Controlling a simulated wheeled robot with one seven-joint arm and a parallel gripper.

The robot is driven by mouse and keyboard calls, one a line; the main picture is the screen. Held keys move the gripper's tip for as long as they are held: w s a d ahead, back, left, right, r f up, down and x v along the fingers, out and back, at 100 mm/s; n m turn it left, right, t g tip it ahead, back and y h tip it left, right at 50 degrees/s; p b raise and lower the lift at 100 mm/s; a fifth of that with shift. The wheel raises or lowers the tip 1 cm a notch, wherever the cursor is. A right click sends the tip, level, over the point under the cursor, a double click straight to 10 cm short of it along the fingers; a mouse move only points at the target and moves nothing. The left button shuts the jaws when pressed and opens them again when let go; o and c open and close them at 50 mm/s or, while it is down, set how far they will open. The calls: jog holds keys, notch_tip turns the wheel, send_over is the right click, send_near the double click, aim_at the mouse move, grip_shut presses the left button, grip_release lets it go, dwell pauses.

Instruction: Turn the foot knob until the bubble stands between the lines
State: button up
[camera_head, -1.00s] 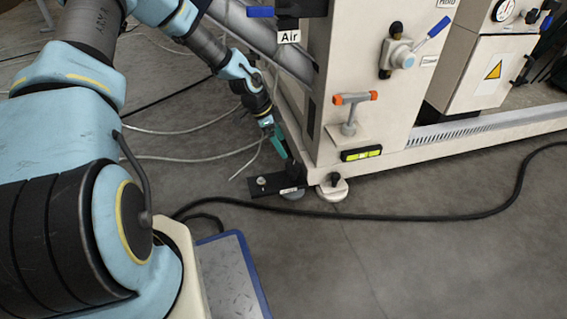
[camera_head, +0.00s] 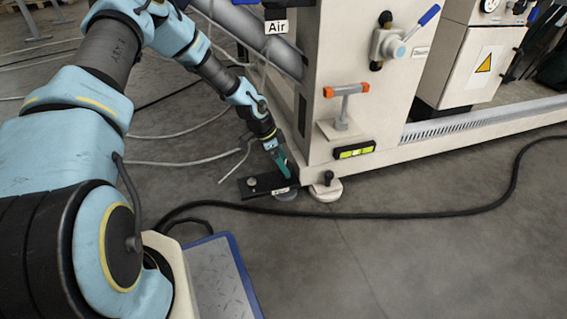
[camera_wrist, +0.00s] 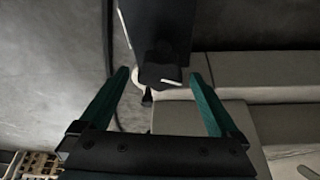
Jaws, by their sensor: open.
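The spirit level (camera_head: 354,151) is a black bar with yellow-green vials on the white machine frame in the head view. Its bubble is too small to read against the lines. A black foot bracket (camera_head: 256,188) juts from the frame's corner near the floor. My gripper (camera_head: 284,166), with green fingers, is just above the bracket's inner end. In the wrist view my gripper (camera_wrist: 160,74) is open. A dark knob-like part (camera_wrist: 160,76) shows between its fingertips, with visible gaps on both sides, below a black plate (camera_wrist: 160,20). I cannot tell its depth relative to the fingertips.
A white round foot (camera_head: 327,191) stands right of the bracket. An orange-ended T-handle (camera_head: 346,92) projects above the level. A black hose (camera_head: 420,214) crosses the floor in front. A blue-edged plate (camera_head: 222,275) is near my base. The floor at lower right is clear.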

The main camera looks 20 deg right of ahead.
jog(key=c, duration=1.4)
jog(key=shift+o, duration=0.2)
jog(key=p, duration=0.1)
jog(key=m+p, duration=0.1)
jog(key=shift+r+m+g+p, duration=0.3)
jog(key=shift+p, duration=0.1)
jog(key=m, duration=0.1)
jog(key=m+g+y+p, duration=0.1)
jog(key=m, duration=0.1)
jog(key=shift+f, duration=0.3)
jog(key=o, duration=1.4)
jog(key=shift+w, duration=0.1)
jog(key=shift+c, duration=0.2)
jog(key=p+v, duration=0.4)
jog(key=v, duration=0.6)
jog(key=shift+r, duration=0.4)
jog(key=shift+a+r, duration=0.1)
